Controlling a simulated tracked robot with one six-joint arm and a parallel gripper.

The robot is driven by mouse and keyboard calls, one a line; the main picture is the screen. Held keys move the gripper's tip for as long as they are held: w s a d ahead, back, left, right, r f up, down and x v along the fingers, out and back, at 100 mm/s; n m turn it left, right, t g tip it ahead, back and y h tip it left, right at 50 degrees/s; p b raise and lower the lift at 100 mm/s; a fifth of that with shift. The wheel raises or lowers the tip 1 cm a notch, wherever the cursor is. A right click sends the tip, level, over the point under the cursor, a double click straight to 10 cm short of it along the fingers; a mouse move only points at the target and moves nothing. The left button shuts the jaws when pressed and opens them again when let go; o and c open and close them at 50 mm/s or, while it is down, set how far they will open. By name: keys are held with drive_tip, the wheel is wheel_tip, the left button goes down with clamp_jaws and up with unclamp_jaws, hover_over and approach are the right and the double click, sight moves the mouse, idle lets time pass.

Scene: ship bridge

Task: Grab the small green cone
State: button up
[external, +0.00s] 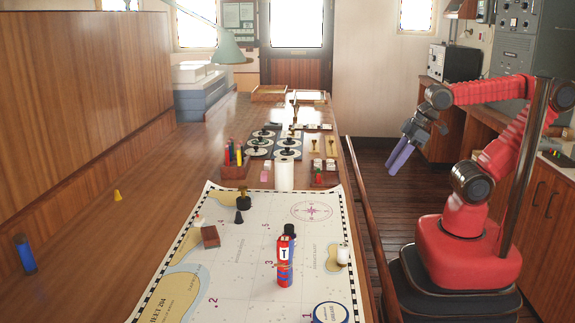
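I cannot make out a clearly green cone in the external view. A small dark cone (239,217) stands on the sea chart (225,262), its colour too dark to tell apart from black. A small yellow cone (117,196) stands on the bare wood at the left. My gripper (392,170) hangs in the air right of the table, over the floor, with its purple fingers pointing down and left. It is well apart from both cones and I see nothing held in it. The gap between its fingers is unclear.
A red and blue can (286,258), a brown block (211,236), a dark stamp-like piece (244,199) and a white jar (343,254) stand on the chart. A blue cylinder (25,255) stands at left. A rail (367,235) runs along the table's right edge.

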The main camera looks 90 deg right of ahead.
drive_tip(key=shift+c, duration=1)
drive_tip(key=shift+d, duration=0.1)
